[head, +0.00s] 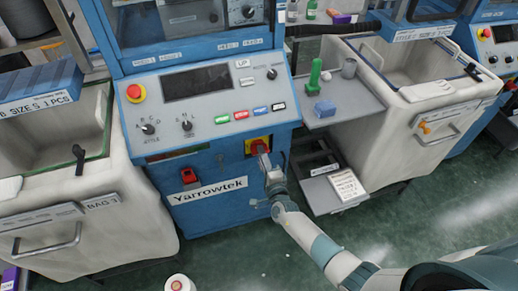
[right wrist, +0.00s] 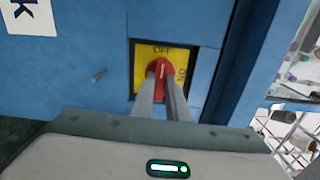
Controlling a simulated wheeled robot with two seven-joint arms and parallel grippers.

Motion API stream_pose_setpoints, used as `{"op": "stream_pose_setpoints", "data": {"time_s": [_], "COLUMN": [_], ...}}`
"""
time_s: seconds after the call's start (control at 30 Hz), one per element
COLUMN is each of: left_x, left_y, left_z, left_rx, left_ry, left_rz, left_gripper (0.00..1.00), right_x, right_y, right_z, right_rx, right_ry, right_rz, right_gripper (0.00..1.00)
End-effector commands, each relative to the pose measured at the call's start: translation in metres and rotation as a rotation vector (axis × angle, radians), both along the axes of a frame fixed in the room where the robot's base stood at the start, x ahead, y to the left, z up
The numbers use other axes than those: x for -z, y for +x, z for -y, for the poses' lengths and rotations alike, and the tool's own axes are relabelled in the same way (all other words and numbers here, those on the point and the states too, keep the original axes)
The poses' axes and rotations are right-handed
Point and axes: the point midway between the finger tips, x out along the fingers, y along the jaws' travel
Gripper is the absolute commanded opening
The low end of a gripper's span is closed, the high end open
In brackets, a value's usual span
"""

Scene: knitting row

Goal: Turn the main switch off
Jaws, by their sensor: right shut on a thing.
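The main switch is a red knob on a yellow plate (head: 249,146) on the blue front of the Yarrowtek machine. In the right wrist view the red knob (right wrist: 161,68) stands roughly upright, a little tilted, below the word OFF on the yellow plate (right wrist: 143,57); ON is at the plate's right side. My right gripper (head: 263,150) reaches the switch from below right. Its two fingers (right wrist: 163,80) are shut on the red knob and hide its lower part. My left gripper is in neither view.
A panel with a dark screen (head: 197,83), a red emergency button (head: 135,92) and coloured buttons is above the switch. A red rocker (head: 188,176) is left of it. Fabric bins flank the machine.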

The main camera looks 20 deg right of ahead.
Motion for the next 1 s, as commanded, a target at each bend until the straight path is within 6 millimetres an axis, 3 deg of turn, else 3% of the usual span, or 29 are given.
{"op": "stream_pose_setpoints", "data": {"time_s": [0.23,0.27,0.3,0.67,1.0], "left_x": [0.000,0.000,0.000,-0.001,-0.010], "left_y": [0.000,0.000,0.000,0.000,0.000], "left_z": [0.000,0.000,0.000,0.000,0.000], "left_rx": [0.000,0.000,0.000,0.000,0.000], "left_ry": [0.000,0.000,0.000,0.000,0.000], "left_rz": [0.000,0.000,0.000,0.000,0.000], "left_gripper": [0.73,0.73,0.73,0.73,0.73], "right_x": [0.001,0.001,0.001,0.000,-0.001], "right_y": [-0.001,-0.001,0.000,-0.002,-0.021], "right_z": [-0.001,-0.001,-0.001,0.000,0.001], "right_rx": [-0.001,-0.001,-0.001,0.000,0.000], "right_ry": [-0.006,-0.005,-0.005,-0.004,-0.004], "right_rz": [-0.002,-0.002,-0.001,0.000,0.000], "right_gripper": [0.00,0.20,0.22,0.22,0.22]}}
